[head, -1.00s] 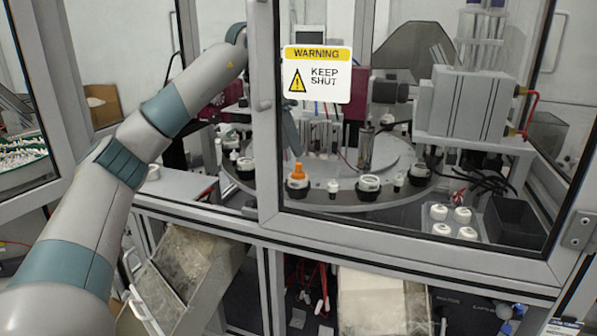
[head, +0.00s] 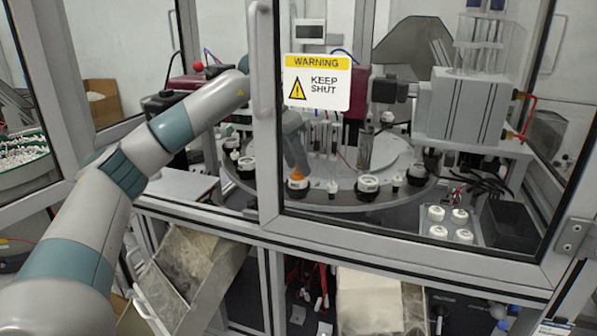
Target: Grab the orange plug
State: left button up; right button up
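The orange plug (head: 297,175) sits in a black-and-white holder (head: 298,189) on the front of the round turntable (head: 345,203), seen through the glass door. Only its upper tip and part of its body show. My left arm passes through the opening left of the door frame. My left gripper (head: 299,166) is behind the glass, pointing down, with its fingers right over the plug and overlapping its top. I cannot tell whether the fingers touch it or how far apart they are. My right gripper is not in view.
The door's upright frame and handle (head: 261,60) stand close to my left forearm. More black-and-white holders, such as one (head: 368,184) to the right, ring the turntable. A tray with white caps (head: 450,223) and a black bin (head: 513,222) are at right.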

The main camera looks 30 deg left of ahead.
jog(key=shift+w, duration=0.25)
pick_arm(q)
grip_shut()
jog(key=shift+r, duration=0.1)
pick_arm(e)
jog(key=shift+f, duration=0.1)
pick_arm(q)
jog(key=shift+r+b, duration=0.35)
jog(key=shift+r, duration=0.3)
notch_tip(320, 180, up, 7)
jog(key=shift+f+b, duration=0.2)
jog(key=shift+b, duration=0.65)
jog(key=shift+r, duration=0.9)
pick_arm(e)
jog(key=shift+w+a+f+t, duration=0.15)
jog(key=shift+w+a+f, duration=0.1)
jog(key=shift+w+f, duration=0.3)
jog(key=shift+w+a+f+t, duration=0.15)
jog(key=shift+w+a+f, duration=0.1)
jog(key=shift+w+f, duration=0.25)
